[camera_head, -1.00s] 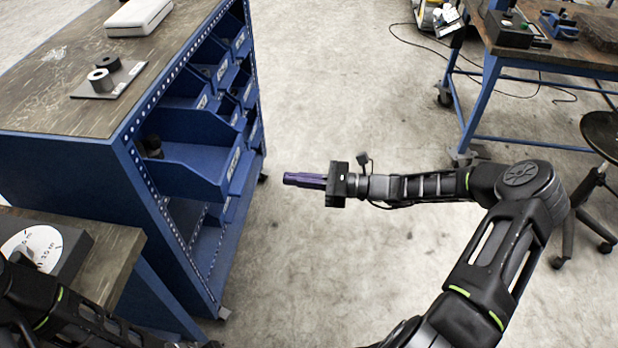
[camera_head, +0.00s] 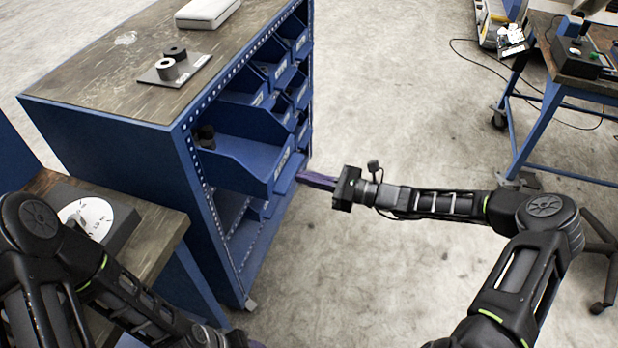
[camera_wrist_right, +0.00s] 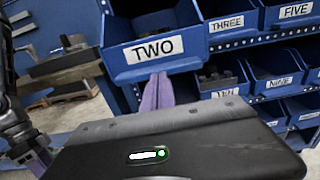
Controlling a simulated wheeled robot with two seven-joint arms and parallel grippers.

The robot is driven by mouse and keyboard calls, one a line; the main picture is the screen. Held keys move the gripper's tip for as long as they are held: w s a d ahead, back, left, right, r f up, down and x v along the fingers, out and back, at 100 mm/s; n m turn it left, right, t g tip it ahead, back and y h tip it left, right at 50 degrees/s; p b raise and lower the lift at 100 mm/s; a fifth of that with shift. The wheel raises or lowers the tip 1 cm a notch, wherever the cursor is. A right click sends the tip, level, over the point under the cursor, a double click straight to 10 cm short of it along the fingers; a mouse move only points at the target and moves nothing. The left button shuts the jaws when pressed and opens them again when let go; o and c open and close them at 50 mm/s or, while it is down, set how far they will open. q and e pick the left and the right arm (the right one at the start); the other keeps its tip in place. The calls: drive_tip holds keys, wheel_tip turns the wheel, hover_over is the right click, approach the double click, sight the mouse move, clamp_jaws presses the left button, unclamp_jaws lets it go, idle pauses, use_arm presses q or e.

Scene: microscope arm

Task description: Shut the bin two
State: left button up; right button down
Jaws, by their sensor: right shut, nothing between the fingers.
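Bin two (camera_head: 245,163) is a blue open-topped bin, pulled out from the front of the blue cabinet. Dark contents show near its back. In the right wrist view its front with the label TWO (camera_wrist_right: 155,50) faces me. My right gripper (camera_head: 303,179) is shut and empty, its purple fingers pointing at the cabinet. In the right wrist view the fingertips (camera_wrist_right: 158,80) appear just below the label, close to the bin's front; I cannot tell whether they touch it. My left gripper (camera_head: 250,343) is mostly cut off at the bottom edge.
The blue cabinet (camera_head: 110,134) holds several other labelled bins, among them bin three (camera_wrist_right: 228,25), beside bin two. A low workbench (camera_head: 165,222) with a white dial stands at the left. Another bench (camera_head: 585,62) stands at upper right.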

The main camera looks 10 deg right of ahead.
sight(267, 168)
drive_tip(key=b+x, duration=0.4)
drive_tip(key=x, duration=1.2)
drive_tip(key=shift+f, duration=0.1)
drive_tip(key=shift+w+a, duration=0.1)
drive_tip(key=shift+a, duration=0.15)
use_arm(q)
wheel_tip(267, 168, down, 4)
drive_tip(key=shift+d+f, duration=0.1)
drive_tip(key=shift+f, duration=0.1)
use_arm(e)
drive_tip(key=shift+r, duration=0.3)
drive_tip(key=shift+d, duration=0.15)
drive_tip(key=v, duration=0.5)
drive_tip(key=shift+d, duration=0.2)
use_arm(q)
drive_tip(key=shift+s+d+f+b, duration=0.2)
drive_tip(key=shift+s+d+b, duration=0.1)
drive_tip(key=shift+s+d, duration=0.15)
drive_tip(key=shift+s+d+f+b, duration=0.15)
drive_tip(key=shift+s+d+b, duration=0.1)
drive_tip(key=shift+s+d, duration=0.2)
use_arm(e)
drive_tip(key=v, duration=0.8)
drive_tip(key=shift+s+d, duration=0.2)
drive_tip(key=shift+s, duration=0.15)
